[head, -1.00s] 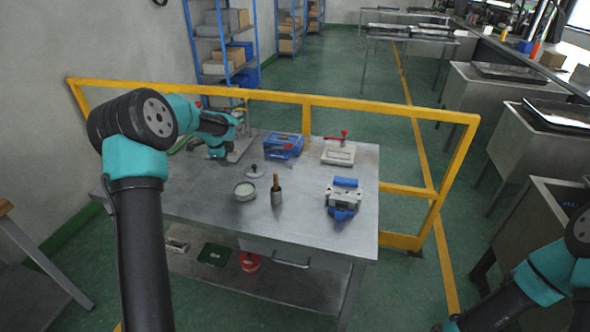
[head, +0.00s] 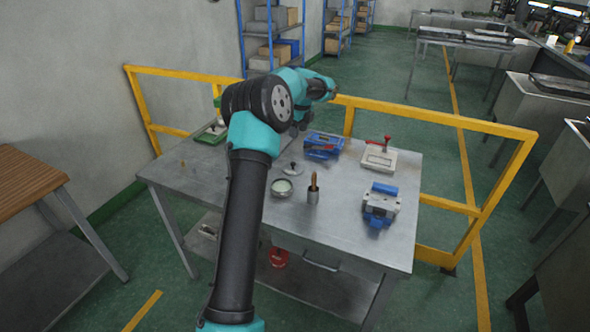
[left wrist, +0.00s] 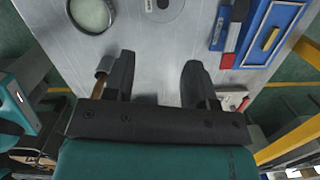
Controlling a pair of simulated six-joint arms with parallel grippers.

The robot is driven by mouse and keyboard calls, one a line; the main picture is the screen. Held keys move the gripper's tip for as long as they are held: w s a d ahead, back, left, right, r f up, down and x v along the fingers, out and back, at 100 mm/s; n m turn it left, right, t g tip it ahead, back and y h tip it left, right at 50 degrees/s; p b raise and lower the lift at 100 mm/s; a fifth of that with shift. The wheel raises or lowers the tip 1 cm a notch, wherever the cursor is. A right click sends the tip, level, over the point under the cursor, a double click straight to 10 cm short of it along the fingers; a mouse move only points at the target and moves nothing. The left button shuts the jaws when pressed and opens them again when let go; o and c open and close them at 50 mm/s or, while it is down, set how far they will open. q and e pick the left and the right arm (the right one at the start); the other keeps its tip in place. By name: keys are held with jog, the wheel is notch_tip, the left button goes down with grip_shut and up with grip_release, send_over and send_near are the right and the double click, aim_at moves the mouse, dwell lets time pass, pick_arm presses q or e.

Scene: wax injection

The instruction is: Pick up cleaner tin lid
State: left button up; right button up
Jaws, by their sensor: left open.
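The cleaner tin lid (head: 293,168) is a small grey disc with a dark knob. It lies on the metal table just behind the round open cleaner tin (head: 281,187), which holds something pale green. In the left wrist view the lid (left wrist: 163,7) is partly cut off by the top edge, and the tin (left wrist: 91,14) is at upper left. My left gripper (head: 303,122) is behind the lid in the head view, its fingers hard to make out there. In the left wrist view the gripper (left wrist: 158,76) is open and empty, apart from the lid. My right gripper is not in view.
A cup with a brown-handled tool (head: 313,190) stands right of the tin. A blue box (head: 322,147), a red-handled clamp (head: 379,158) and a blue-grey block (head: 381,204) are further right. A yellow rail (head: 440,117) runs behind the table.

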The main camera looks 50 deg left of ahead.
pick_arm(q)
send_over(293, 163)
jog(key=d, duration=0.1)
notch_tip(293, 163, down, 12)
jog(key=shift+w+r, duration=0.1)
jog(key=shift+r, duration=0.05)
jog(key=shift+a+f, duration=0.2)
jog(key=shift+f, duration=0.65)
jog(key=shift+a+f, duration=0.2)
jog(key=shift+f, duration=0.7)
jog(key=shift+a+f, duration=0.2)
jog(key=shift+f, duration=0.65)
jog(key=shift+c, duration=0.2)
grip_shut()
